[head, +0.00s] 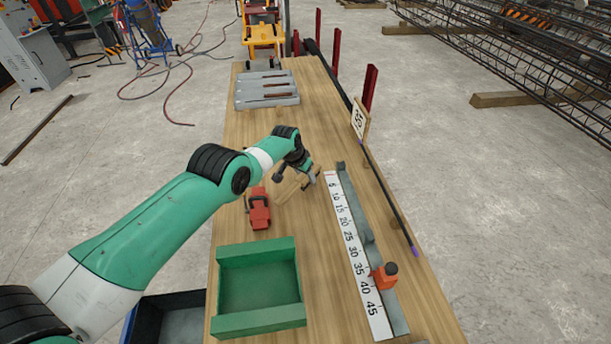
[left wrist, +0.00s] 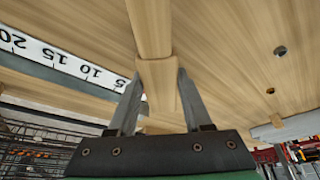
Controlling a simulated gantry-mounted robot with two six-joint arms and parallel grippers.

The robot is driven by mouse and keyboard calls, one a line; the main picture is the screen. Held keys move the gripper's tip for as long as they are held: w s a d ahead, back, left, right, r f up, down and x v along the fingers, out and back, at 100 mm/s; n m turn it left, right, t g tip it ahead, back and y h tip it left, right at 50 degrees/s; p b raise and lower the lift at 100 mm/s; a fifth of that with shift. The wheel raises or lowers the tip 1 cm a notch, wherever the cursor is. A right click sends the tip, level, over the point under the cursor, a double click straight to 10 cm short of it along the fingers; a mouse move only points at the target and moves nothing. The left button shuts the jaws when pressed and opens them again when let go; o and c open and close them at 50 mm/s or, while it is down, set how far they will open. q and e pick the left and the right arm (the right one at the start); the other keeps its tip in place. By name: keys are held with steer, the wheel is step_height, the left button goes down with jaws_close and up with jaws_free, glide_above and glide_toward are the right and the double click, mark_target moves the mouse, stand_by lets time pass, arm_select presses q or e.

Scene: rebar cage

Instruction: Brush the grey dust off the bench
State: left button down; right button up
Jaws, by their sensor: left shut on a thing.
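My left gripper (head: 297,177) is low over the middle of the wooden bench (head: 270,135). It is shut on a pale wooden brush (head: 290,188), beside the ruler's far end. In the left wrist view, my left gripper's two fingers (left wrist: 156,85) clasp the sides of a wooden block, and the brush's wooden handle (left wrist: 151,28) runs away from them. Bristles cannot be made out. I cannot make out grey dust on the bench in either view. My right gripper is not in view.
A red tool (head: 259,209) lies left of the gripper, behind a green open tray (head: 257,323). A ruler (head: 347,244) and grey rail with an orange stop (head: 383,277) run along the right. A dark rod (head: 387,191) lies beyond. A slotted grey block (head: 266,101) sits farther back.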

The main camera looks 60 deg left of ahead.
mark_target(298, 179)
arm_select(q)
steer(key=shift+f+b, duration=0.9)
steer(key=shift+f, duration=0.05)
stand_by(0.5)
steer(key=shift+r, duration=0.2)
steer(key=shift+s+r+p, duration=0.1)
steer(key=shift+s+p, duration=0.05)
steer(key=shift+p, duration=0.5)
steer(key=s+p, duration=0.1)
steer(key=p, duration=0.1)
steer(key=s+p, duration=0.1)
steer(key=p, duration=0.1)
steer(key=shift+s+a+p, duration=0.15)
steer(key=shift+a+p, duration=0.15)
steer(key=shift+a, duration=0.1)
steer(key=shift+s+a+p, duration=0.2)
steer(key=shift+s+p, duration=0.35)
steer(key=shift+p, duration=0.05)
steer(key=shift+f, duration=0.35)
steer(key=shift+s, duration=0.1)
step_height(298, 179, up, 6)
steer(key=p, duration=0.6)
